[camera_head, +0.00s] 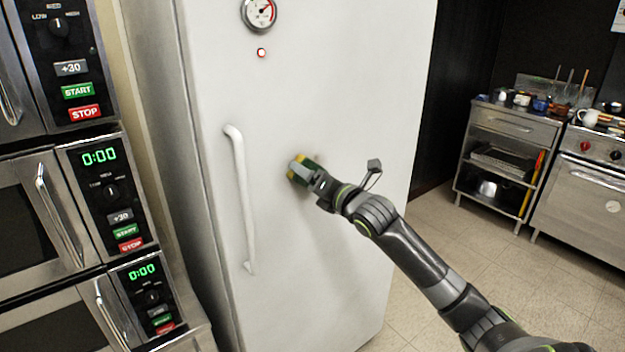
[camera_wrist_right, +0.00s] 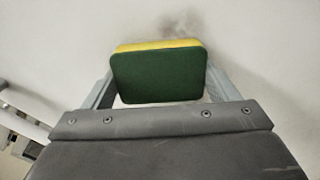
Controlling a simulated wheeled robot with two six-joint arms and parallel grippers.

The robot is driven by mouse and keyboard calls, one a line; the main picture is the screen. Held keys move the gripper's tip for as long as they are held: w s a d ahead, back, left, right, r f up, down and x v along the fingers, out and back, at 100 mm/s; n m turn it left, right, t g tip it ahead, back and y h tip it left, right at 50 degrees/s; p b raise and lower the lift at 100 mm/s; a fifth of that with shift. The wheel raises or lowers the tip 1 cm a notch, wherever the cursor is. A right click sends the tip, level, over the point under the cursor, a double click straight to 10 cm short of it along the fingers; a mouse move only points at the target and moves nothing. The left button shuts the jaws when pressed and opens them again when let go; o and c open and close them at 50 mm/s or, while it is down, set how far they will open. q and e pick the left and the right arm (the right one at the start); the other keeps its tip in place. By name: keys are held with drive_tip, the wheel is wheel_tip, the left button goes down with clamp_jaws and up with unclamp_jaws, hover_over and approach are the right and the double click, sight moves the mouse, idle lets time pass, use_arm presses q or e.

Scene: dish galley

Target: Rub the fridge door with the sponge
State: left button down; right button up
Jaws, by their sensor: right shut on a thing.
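The white fridge door (camera_head: 330,80) fills the middle of the head view, with a long white handle (camera_head: 240,195) on its left side. My right gripper (camera_head: 308,178) is shut on a green and yellow sponge (camera_head: 299,166) at the door, right of the handle. In the right wrist view the sponge (camera_wrist_right: 160,75) sits between the two fingers of my right gripper (camera_wrist_right: 160,85), its yellow side toward the door. It looks against or very near the door; I cannot tell which. A faint grey smudge (camera_wrist_right: 180,24) shows on the door just beyond the sponge. My left gripper is not in view.
Stacked microwaves (camera_head: 60,210) with handles stand close on the left. A round gauge (camera_head: 259,13) sits high on the door. A steel cart (camera_head: 507,150) and an oven (camera_head: 585,195) stand at the right. The tiled floor (camera_head: 470,250) between is clear.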

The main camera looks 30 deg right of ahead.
drive_tip(key=shift+w+d+f+b, duration=0.15)
drive_tip(key=shift+d+b, duration=0.45)
drive_tip(key=shift+d, duration=1)
drive_tip(key=shift+w+d+f+b, duration=0.1)
drive_tip(key=shift+d+b, duration=0.45)
drive_tip(key=shift+d, duration=1)
drive_tip(key=shift+d+r, duration=0.15)
drive_tip(key=shift+d, duration=0.45)
drive_tip(key=p, duration=0.4)
approach(328, 163)
drive_tip(key=shift+w, duration=0.2)
